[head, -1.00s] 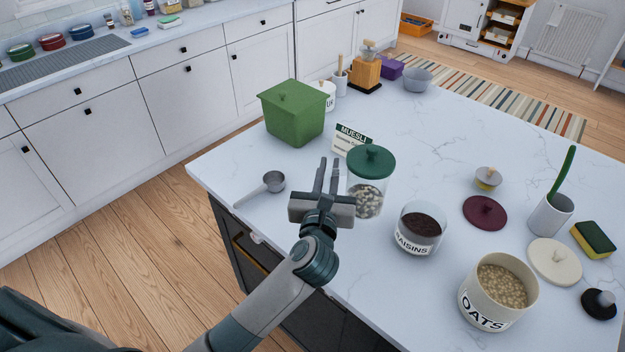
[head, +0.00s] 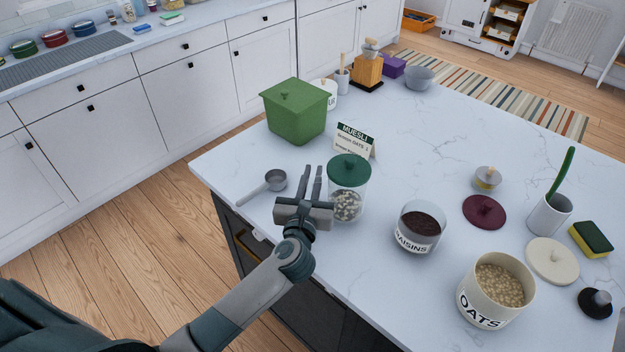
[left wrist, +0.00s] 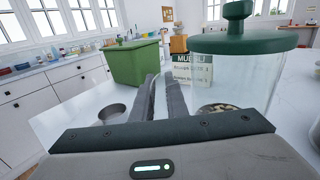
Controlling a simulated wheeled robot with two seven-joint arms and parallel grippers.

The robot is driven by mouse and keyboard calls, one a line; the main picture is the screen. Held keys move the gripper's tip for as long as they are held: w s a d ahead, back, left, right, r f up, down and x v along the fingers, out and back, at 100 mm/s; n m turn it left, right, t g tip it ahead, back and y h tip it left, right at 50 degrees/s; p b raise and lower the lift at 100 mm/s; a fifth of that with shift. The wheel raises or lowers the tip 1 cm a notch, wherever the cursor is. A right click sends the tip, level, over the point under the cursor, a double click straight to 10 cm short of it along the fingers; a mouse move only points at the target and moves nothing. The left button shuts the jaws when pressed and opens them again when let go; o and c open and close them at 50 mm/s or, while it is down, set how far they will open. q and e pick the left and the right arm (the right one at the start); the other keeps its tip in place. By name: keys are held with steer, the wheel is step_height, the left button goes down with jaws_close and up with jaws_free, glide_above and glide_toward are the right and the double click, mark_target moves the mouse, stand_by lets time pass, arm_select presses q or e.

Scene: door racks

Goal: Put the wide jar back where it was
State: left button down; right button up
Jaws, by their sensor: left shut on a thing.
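A clear glass jar (head: 347,203) with a green lid and pale muesli-like contents is at the counter's left part; it also shows large in the left wrist view (left wrist: 240,75). I cannot tell whether the jar's base touches the counter. My right gripper is not in view.
A MUESLI card (head: 355,139) and a green lidded box (head: 295,115) stand behind. A metal scoop (head: 272,181) lies left of the gripper. An open raisins jar (head: 418,232) and oats jar (head: 497,296) stand to the right.

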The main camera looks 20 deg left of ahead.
arm_select(q)
steer(key=shift+f, duration=1)
steer(key=c, duration=1.7)
jaws_free()
steer(key=shift+c, duration=0.2)
steer(key=shift+r, duration=0.2)
